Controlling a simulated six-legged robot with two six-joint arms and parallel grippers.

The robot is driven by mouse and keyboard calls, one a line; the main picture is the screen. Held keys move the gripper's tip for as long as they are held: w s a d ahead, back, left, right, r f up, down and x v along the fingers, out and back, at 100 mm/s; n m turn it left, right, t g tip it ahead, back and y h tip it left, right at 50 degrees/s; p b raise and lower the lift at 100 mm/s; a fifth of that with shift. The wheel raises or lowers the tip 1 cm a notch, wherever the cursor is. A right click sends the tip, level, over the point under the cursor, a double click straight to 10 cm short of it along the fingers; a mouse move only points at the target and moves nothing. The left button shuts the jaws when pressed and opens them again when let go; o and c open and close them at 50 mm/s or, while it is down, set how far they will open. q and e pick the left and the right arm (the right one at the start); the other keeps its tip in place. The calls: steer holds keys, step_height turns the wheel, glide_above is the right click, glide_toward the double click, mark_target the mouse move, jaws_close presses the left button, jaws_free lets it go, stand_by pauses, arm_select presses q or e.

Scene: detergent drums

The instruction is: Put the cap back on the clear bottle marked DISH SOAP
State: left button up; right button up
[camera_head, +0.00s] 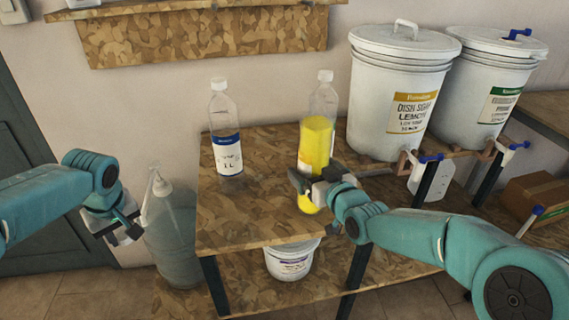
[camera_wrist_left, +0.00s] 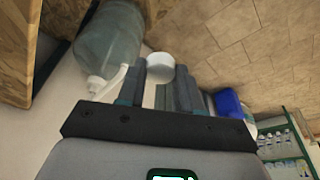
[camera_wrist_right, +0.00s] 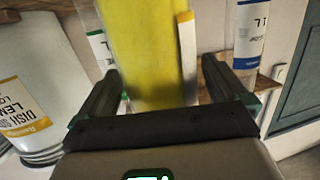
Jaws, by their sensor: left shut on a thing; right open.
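A bottle filled with yellow liquid (camera_head: 316,140) stands near the front edge of the table. Its label shows only edge-on, with a yellow top band, and I cannot read it. Its mouth is hard to make out against a clear bottle with a white cap (camera_head: 325,76) behind it. My right gripper (camera_head: 312,188) is open, its fingers on either side of the yellow bottle (camera_wrist_right: 145,50); contact cannot be told. My left gripper (camera_head: 122,232) is shut on a small white cap (camera_wrist_left: 160,66), held left of the table, near a large pump jug (camera_head: 172,235).
A clear capped bottle with a blue label (camera_head: 228,150) stands left on the table (camera_head: 255,225). Two white drums (camera_head: 385,105) (camera_head: 480,90) with taps stand at the right. A white tub (camera_head: 290,262) is on the lower shelf. The table's front left is clear.

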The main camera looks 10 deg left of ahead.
arm_select(q)
steer(key=shift+r, duration=0.1)
arm_select(e)
steer(key=shift+w+a, duration=0.15)
steer(key=shift+w, duration=0.15)
steer(key=c, duration=1.4)
steer(key=shift+w+r, duration=0.1)
steer(key=shift+r, duration=0.1)
jaws_close()
